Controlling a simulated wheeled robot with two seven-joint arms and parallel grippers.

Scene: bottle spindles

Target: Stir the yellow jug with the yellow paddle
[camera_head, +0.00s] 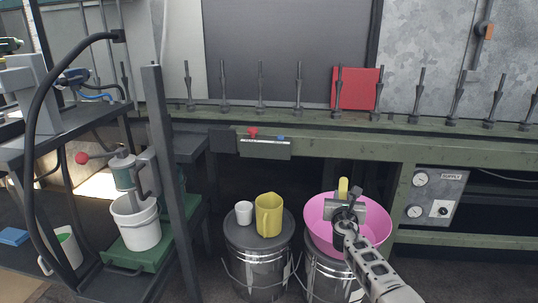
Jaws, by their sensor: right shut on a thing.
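The yellow jug (268,216) stands upright on the lid of a grey drum in the lower middle of the head view. A yellow piece (343,186), which looks like part of the yellow paddle, shows just behind my right gripper (344,207). My right gripper is shut on the paddle, above the pink bowl and to the right of the jug. The gripper hides most of the paddle, so I cannot tell whether its lower end touches the bowl. The jug's inside is barely visible. My left gripper is not in view.
The pink bowl (318,235) sits on a second drum (320,275). A white cup (244,212) stands just left of the jug. A green bench (330,147) with upright spindles runs behind. A dark post (171,190) and a white bucket (136,226) are at left.

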